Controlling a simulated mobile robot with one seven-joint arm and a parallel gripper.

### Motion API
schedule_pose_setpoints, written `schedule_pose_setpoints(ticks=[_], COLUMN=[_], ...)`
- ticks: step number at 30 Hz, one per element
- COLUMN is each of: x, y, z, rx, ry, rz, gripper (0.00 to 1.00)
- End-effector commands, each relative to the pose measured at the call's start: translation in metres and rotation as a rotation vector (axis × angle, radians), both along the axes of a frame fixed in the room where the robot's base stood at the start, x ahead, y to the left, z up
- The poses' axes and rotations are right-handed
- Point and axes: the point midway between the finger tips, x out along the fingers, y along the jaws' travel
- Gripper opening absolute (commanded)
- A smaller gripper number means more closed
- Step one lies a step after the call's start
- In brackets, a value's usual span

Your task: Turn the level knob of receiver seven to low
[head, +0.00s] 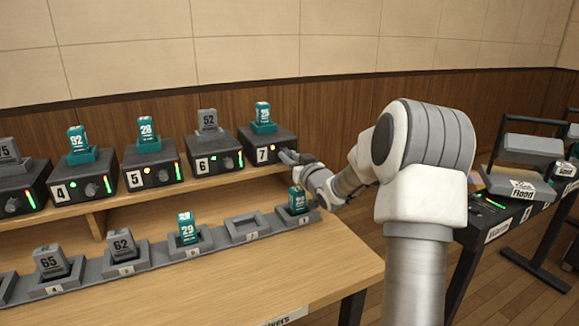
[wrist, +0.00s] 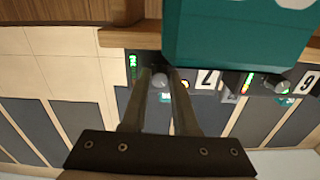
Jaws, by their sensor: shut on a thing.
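Receiver seven (head: 262,154) is a dark box marked 7 at the right end of the shelf row, with a teal pack (head: 263,114) standing on top. Its front shows a lit yellow lamp (head: 272,148). In the wrist view, which is upside down, its grey round level knob (wrist: 160,79) lies between my fingertips, beside a lit green level bar (wrist: 132,66). My gripper (head: 290,157) reaches the front of receiver seven and is shut on this knob; it also shows in the wrist view (wrist: 161,72). The knob's pointer cannot be made out.
Receiver six (head: 205,163) stands left of seven. A teal pack (head: 298,200) in the lower charging row (head: 190,247) is close below my wrist and fills part of the wrist view (wrist: 230,40). A black lighting desk (head: 500,215) stands at right.

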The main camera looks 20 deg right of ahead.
Motion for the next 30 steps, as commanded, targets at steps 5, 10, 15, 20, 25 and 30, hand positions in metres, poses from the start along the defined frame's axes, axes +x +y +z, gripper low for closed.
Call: schedule_pose_setpoints(ticks=[5,10,15,20,25,30], x=[0.0003,0.0002,0.0002,0.0002,0.0003,0.0001], y=[0.0011,0.0004,-0.0002,-0.0004,-0.0007,-0.0014], z=[-0.0036,-0.0024,-0.0011,-0.0007,-0.0005,-0.0002], rx=[-0.17,-0.331,-0.492,-0.644,-0.804,-0.966], ry=[-0.006,-0.01,-0.016,-0.019,-0.025,-0.031], rz=[0.003,0.002,0.002,0.002,0.003,0.002], gripper=[0.0,0.0,0.0,0.0,0.0,0.0])
